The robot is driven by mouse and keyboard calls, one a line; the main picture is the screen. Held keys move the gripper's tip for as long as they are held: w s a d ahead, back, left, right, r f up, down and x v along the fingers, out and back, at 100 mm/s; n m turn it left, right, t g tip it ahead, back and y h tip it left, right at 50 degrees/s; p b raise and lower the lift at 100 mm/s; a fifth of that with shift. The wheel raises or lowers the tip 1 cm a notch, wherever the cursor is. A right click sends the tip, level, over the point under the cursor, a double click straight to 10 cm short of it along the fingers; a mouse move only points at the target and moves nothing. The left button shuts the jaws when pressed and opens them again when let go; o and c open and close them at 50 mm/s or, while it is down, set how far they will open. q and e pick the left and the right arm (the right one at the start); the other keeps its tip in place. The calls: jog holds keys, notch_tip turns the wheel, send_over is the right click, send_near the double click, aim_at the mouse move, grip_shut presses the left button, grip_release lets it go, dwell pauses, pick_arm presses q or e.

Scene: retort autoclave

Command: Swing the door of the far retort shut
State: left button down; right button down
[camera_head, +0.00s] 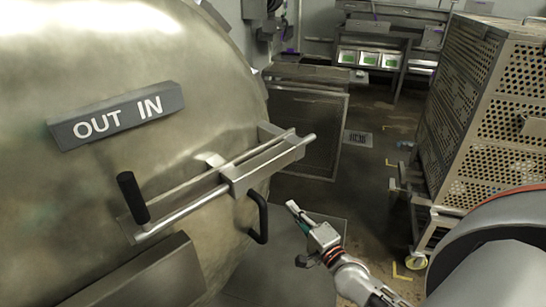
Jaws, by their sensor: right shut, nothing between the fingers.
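The retort door (190,70) is a large domed metal door filling the left of the head view. It has a grey "OUT IN" plate (116,116), a sliding metal latch bar (225,182) with a black upright knob (132,198), and a black loop handle (262,218) near its right edge. My right gripper (297,212) is just right of the loop handle in the picture, shut and empty; I cannot tell whether it touches the door. The door's hinge and the retort's opening are hidden. My left gripper is out of view.
A perforated metal crate stack (490,110) stands on a wheeled cart (428,222) at the right. A grey mesh-fronted unit (305,120) stands behind the door's edge. A bench with green-lit panels (368,59) is at the back. Floor (362,180) between them is clear.

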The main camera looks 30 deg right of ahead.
jog(key=w+d+r+m+h, duration=0.1)
jog(key=w+r+m, duration=0.1)
jog(key=w, duration=1.2)
jog(key=shift+w+d+r+p, duration=0.15)
jog(key=shift+d+r+p, duration=0.05)
jog(key=shift+d+p, duration=0.2)
